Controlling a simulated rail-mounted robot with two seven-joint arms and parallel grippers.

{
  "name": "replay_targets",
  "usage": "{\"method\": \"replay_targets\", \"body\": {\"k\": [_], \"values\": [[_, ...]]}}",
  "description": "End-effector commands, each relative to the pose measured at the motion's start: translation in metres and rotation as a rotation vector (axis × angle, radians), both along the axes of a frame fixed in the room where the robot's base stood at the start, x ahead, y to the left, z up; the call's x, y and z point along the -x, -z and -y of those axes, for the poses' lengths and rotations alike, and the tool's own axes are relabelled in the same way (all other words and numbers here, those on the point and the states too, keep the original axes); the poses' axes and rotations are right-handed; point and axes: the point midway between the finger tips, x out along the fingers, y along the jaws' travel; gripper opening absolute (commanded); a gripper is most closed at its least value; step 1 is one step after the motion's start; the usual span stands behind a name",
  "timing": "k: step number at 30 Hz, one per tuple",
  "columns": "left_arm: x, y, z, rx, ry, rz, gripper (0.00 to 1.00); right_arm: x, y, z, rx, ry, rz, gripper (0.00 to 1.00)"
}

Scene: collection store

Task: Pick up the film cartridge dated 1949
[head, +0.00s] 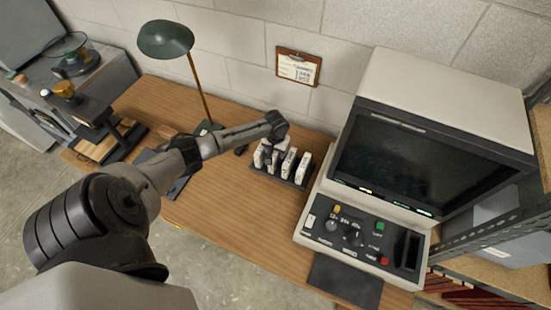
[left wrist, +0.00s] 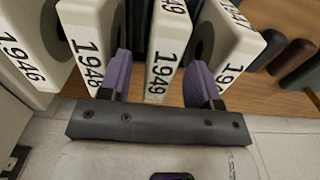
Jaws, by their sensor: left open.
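The white film cartridge dated 1949 (left wrist: 166,48) stands upright in the left wrist view, its label facing the camera. My left gripper (left wrist: 162,68) is open, with one purple-padded finger on each side of this cartridge. I cannot tell whether the pads touch it. Cartridge 1948 (left wrist: 88,40) is just left of the left finger, and 1946 (left wrist: 28,55) is farther left. A cartridge whose top reads 1947 (left wrist: 228,35) is right of the right finger. In the head view my left gripper (head: 276,143) is over the cartridge row, partly hiding it. My right gripper is not in view.
The cartridges stand in a dark rack (head: 282,179) on the wooden desk (head: 225,200). A film reader (head: 420,150) stands close on the right. A green lamp (head: 166,40) is at back left. A clipboard (head: 298,68) hangs on the wall. The desk's front middle is clear.

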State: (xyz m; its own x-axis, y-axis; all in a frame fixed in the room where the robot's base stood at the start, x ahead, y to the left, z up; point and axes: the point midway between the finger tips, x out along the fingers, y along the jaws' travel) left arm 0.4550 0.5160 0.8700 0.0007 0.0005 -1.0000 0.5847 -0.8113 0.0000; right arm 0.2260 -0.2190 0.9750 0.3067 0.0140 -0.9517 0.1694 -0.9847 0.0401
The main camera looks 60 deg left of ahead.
Motion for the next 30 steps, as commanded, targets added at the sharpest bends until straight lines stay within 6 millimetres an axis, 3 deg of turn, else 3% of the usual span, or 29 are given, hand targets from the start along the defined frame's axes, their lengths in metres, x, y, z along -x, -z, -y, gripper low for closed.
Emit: {"method": "replay_targets", "body": {"k": [6,17,30], "values": [[0.001,0.028,0.000,0.000,-0.001,-0.002,0.57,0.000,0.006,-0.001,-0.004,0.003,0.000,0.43],[0.001,0.034,0.000,0.000,0.000,-0.001,0.57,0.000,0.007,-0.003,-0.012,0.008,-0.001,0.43],[0.001,0.034,0.000,0.000,0.000,-0.001,0.17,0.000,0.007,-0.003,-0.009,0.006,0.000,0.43]]}}
